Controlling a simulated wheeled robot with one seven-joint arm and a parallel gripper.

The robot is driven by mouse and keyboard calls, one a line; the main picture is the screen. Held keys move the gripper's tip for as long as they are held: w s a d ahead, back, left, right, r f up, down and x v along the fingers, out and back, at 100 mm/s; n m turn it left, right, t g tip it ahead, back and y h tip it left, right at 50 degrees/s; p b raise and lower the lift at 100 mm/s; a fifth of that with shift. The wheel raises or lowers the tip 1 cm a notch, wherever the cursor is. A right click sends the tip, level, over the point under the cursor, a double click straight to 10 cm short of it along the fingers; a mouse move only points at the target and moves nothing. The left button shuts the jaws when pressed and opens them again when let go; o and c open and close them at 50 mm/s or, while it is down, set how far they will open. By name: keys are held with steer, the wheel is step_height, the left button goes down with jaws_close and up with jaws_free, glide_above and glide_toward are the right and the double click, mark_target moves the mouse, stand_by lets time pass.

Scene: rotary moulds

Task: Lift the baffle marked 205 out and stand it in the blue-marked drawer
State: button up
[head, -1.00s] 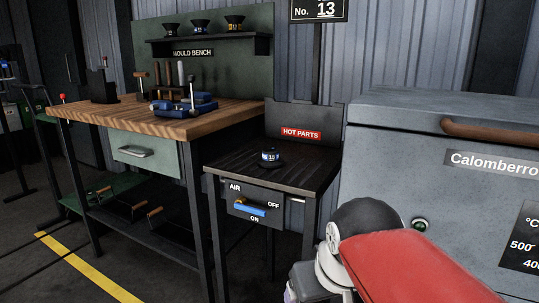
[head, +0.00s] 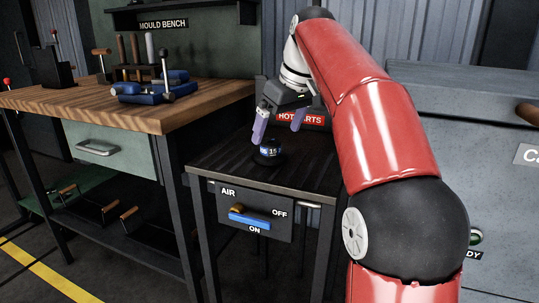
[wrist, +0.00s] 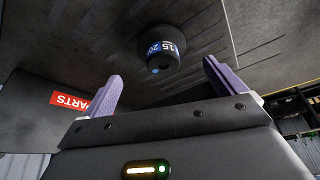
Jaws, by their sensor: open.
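A small black baffle (head: 270,153) with a blue-and-white number band stands on the dark hot-parts table (head: 215,163). The band is only partly readable, with digits like "15" and "20". The same baffle (wrist: 163,50) shows in the wrist view beyond and between my fingertips, with a small blue spot on its end. My gripper (head: 279,124) is open and empty just above the baffle, its purple fingers (wrist: 163,72) apart and not seen touching it. A green-grey drawer (head: 110,146) under the mould bench is shut; I see no blue mark on it.
The wooden mould bench (head: 140,108) on the left holds blue clamp tools (head: 150,88) and upright handles. A red "HOT PARTS" sign (head: 300,118) stands behind the table. An AIR panel with a blue lever (head: 250,219) is at its front. A grey cabinet (head: 440,110) is right.

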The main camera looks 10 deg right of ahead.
mark_target(271, 142)
steer(key=b+x, duration=0.1)
steer(key=x, duration=0.4)
steer(key=shift+a+f+b, duration=0.2)
steer(key=shift+a+b, duration=0.05)
steer(key=shift+b, duration=0.1)
steer(key=shift+r, duration=0.15)
steer(key=c, duration=1.2)
